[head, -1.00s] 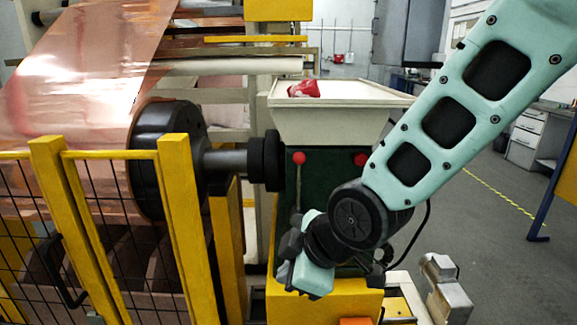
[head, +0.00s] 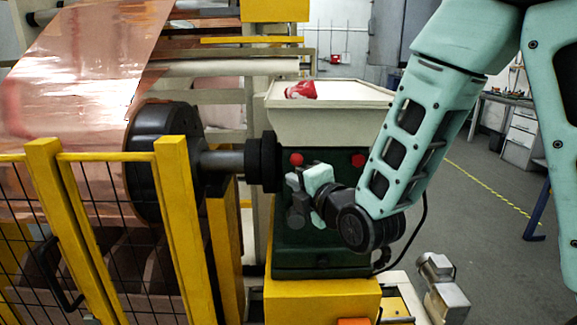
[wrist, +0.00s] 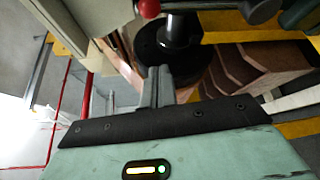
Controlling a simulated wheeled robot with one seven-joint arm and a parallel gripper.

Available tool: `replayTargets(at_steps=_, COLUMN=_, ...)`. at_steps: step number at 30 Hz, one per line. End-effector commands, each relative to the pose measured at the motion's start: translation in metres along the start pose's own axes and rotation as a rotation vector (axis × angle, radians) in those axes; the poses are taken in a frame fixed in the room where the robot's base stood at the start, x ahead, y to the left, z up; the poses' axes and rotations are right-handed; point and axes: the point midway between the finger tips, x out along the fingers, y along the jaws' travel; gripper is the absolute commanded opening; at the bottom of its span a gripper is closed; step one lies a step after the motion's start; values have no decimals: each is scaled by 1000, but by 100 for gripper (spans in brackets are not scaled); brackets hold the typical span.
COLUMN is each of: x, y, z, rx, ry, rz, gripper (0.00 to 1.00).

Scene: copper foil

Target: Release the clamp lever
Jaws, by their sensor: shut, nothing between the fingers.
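Two red-knobbed levers show on the dark green housing (head: 325,258) in the head view. The left red knob (head: 296,159) is next to the black chuck on the roll's shaft; the right red knob (head: 358,160) is near my forearm. I cannot tell from looks alone which is the clamp lever. My gripper (head: 294,203) is just below the left knob and hides that lever's rod. In the wrist view a red knob (wrist: 149,8) is at the top edge, beyond my fingertips (wrist: 155,88), which are together and empty. The knob and fingers look apart.
A black roll hub (head: 165,160) with copper foil (head: 80,80) stands left, behind a yellow mesh guard (head: 110,155). A cream hopper (head: 330,122) with a red item overhangs the housing. A grey motor (head: 442,290) stands low right. Open floor lies right.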

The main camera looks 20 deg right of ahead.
Motion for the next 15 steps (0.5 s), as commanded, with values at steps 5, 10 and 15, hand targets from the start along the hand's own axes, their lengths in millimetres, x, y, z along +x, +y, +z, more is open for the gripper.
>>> replayTargets(at_steps=5, x=0, y=0, z=0, rx=2, ry=1, rz=-1, gripper=0)
replayTargets(at_steps=10, x=10, y=1, z=0, rx=3, ry=1, rz=-2, gripper=0)
replayTargets(at_steps=15, x=38, y=2, z=0, rx=4, ry=1, rz=-2, gripper=0)
